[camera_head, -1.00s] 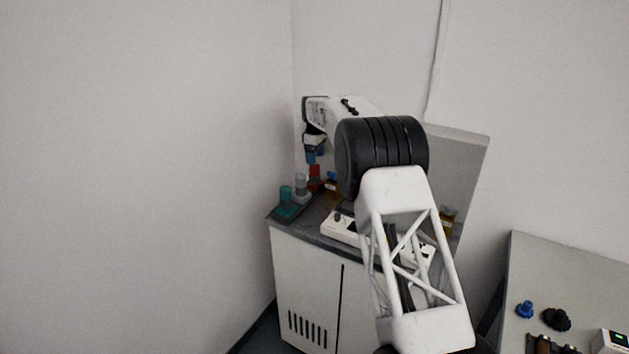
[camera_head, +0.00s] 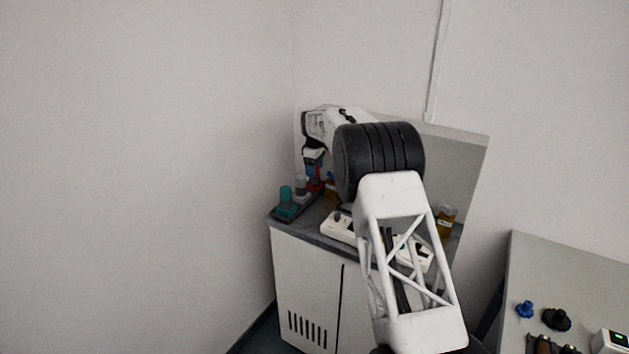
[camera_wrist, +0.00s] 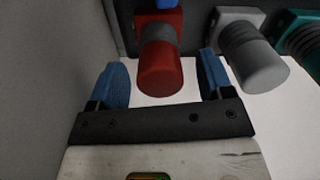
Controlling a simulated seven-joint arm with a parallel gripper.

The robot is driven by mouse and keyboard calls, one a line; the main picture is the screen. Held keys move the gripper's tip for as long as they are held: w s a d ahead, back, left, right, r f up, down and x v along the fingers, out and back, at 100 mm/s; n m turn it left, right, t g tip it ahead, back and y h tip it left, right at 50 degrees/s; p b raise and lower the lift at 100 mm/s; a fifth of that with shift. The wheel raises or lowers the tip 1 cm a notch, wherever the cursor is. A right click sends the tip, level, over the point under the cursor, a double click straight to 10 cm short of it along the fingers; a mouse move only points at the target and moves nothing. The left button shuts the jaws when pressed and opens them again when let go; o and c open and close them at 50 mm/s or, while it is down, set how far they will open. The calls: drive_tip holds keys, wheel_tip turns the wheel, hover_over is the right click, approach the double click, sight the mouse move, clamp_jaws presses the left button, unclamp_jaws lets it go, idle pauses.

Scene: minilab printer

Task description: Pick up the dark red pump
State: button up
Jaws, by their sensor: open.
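The dark red pump (camera_wrist: 160,68) stands in the wrist view between the two blue fingers of my gripper (camera_wrist: 163,85), which is open. In the head view the red pump (camera_head: 314,185) is mostly hidden below my gripper (camera_head: 313,169), at the back of the cabinet top.
A grey pump (camera_wrist: 250,55) stands just right of the red one in the wrist view, with a teal pump (camera_wrist: 300,38) beyond it. The wall is close on the left. A white device (camera_head: 341,226) and an amber bottle (camera_head: 446,221) are on the cabinet (camera_head: 300,280).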

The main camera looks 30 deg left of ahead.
idle(0.3)
clamp_jaws()
idle(0.3)
wheel_tip(320, 180, up, 18)
idle(0.9)
drive_tip(key=shift+d, duration=0.15)
idle(0.5)
